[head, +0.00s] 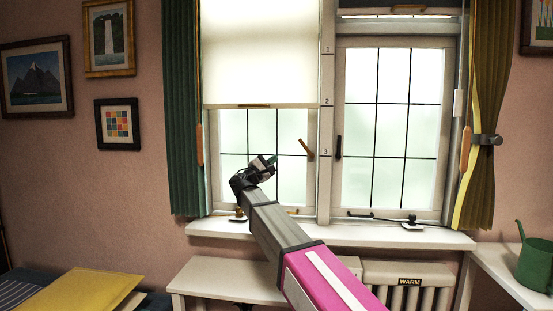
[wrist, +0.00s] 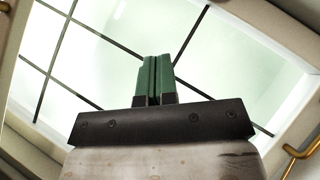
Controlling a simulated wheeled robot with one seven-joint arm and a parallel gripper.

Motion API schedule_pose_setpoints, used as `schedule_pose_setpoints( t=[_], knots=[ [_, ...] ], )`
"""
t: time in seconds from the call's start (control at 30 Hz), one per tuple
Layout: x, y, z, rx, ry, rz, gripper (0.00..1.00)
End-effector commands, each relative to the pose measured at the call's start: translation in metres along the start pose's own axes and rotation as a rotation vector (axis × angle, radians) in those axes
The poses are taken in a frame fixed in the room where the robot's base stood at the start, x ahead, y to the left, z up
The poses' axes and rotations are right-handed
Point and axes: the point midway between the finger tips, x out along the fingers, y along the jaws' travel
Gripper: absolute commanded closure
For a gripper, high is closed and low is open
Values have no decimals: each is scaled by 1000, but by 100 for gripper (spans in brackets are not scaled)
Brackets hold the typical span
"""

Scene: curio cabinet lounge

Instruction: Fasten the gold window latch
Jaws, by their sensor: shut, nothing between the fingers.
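The gold latch (head: 306,149) is on the right side of the left window's frame, beside the plate marked 3. Its handle is tilted, neither upright nor level. My gripper (head: 270,160) is in front of the left window's glass, to the left of the latch and apart from it. Its green fingers (wrist: 154,78) are together and empty in the wrist view, with window panes behind them. A gold handle (wrist: 300,152) shows at the right edge of the wrist view; I cannot tell for certain that it is the same latch.
A dark latch (head: 338,147) is on the right window. A pale blind (head: 260,55) covers the left window's upper half. A green curtain (head: 183,110) hangs at left. Small fittings stand on the sill (head: 350,235). A radiator (head: 410,285) and green watering can (head: 536,262) are lower right.

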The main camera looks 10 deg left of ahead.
Motion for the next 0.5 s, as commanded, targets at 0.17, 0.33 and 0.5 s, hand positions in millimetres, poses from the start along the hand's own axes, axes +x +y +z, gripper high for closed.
schedule_pose_setpoints(
  t=[0.17, 0.33, 0.5],
  knots=[
    [35, 1, -1, 2, -1, -2, 100],
    [67, 1, -1, 2, 0, -2, 100],
    [90, 0, 12, 4, 0, -2, 100]
  ],
)
